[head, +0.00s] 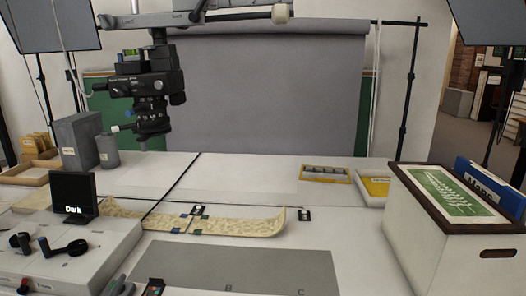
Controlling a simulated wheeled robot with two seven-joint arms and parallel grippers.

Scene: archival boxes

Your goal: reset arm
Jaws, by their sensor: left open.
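Only a small grey part of my left gripper (119,287) shows, at the bottom edge of the head view, left of the middle. It is open, with nothing seen between its fingers. The rest of the left arm is out of frame. My right gripper is not in view.
A white archival box (420,235) with a green printed sheet on top stands at the right. A curled parchment strip (240,222) lies mid-table. A camera (150,85) hangs over the left side. A white console (75,262) with a small screen stands at the left.

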